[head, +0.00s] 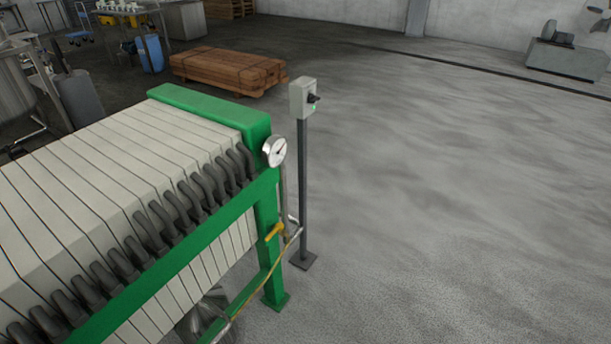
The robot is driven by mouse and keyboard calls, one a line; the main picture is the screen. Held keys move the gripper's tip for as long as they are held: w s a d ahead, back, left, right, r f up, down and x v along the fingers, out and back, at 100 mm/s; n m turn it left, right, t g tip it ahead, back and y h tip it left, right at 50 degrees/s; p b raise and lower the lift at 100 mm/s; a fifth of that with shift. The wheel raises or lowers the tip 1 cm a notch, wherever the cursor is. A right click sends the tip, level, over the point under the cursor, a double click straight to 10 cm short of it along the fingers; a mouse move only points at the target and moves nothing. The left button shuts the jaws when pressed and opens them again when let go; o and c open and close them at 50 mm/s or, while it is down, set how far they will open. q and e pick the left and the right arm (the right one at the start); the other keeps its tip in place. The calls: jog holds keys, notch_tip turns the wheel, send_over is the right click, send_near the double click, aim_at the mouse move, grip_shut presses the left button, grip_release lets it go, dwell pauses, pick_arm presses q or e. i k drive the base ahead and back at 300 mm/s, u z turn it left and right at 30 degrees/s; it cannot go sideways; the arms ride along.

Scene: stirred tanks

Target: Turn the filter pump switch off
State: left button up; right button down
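The filter pump switch is a light grey box (302,98) on top of a thin dark post (303,190). A black knob (313,98) sticks out from the box's right-hand face. A small green light (314,108) shows just below the knob. The knob's exact setting is too small to tell. The post stands on the floor just right of the filter press. Neither of my grippers is in the head view.
A green-framed filter press (222,110) with white plates fills the lower left. A pressure gauge (275,151) and a yellow valve handle (274,232) sit at its near corner. Stacked wood (225,70) lies behind. The grey floor (450,200) to the right is clear.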

aim_at(312, 99)
jog(key=u, duration=0.45)
jog(key=k, duration=0.5)
jog(key=z, duration=0.7)
jog(key=i, duration=1.95)
jog(key=u, duration=0.8)
